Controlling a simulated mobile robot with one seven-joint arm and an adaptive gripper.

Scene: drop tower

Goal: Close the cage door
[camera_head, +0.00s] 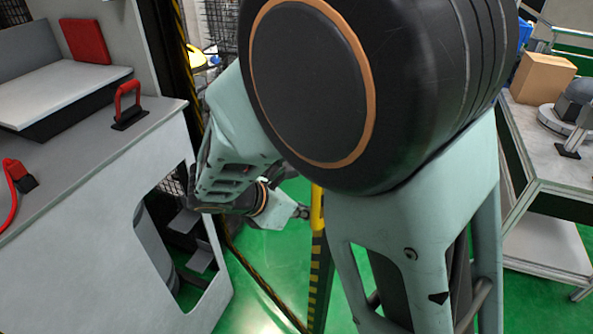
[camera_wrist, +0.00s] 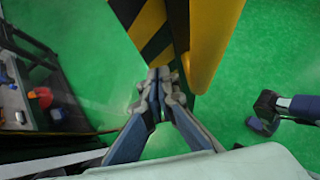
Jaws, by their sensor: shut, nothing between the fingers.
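My gripper (camera_wrist: 160,88) is shut and empty in the wrist view, with its fingertips at the lower end of a yellow post (camera_wrist: 212,45) with black and yellow stripes. I cannot tell whether the fingertips touch it. In the head view the striped post (camera_head: 318,250) stands on the green floor, and the end of my arm is beside its yellow upper part. A dark mesh panel (camera_head: 221,22) shows at the top behind my arm; I cannot tell whether it is the cage door. My arm hides much of the middle of the head view.
A grey cabinet (camera_head: 90,230) with a red handle (camera_head: 127,98) stands at the left. At the right a workbench (camera_head: 540,150) carries a cardboard box (camera_head: 542,77). Green floor (camera_head: 285,290) shows between them.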

